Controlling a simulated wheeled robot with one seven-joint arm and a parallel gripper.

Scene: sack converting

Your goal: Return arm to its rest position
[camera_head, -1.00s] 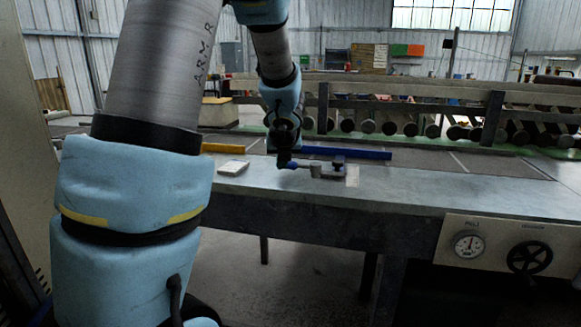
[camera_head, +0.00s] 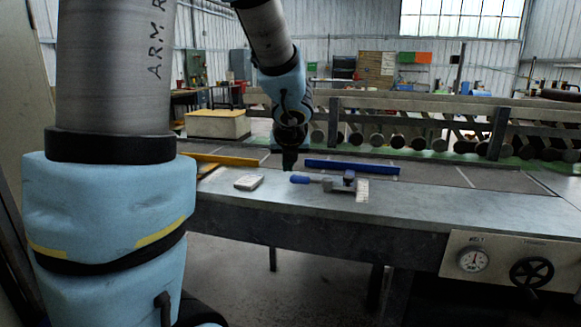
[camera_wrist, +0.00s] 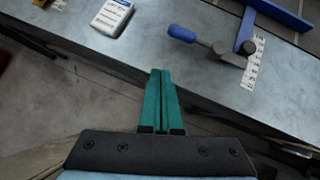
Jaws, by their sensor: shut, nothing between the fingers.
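My gripper (camera_wrist: 160,75) is shut and empty in the wrist view, its two green fingers together, with floor and the table's front edge behind them. In the head view my gripper (camera_head: 289,160) hangs over the table (camera_head: 420,205), pointing down. A blue-handled tool (camera_head: 325,182) lies on the table to the right of the gripper, apart from it. The tool also shows at the upper right of the wrist view (camera_wrist: 205,44).
A small white packet (camera_head: 249,182) lies on the table, left of the tool. A blue bar (camera_head: 352,167) and a yellow bar (camera_head: 225,160) lie behind. A roller conveyor (camera_head: 400,140) runs behind.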

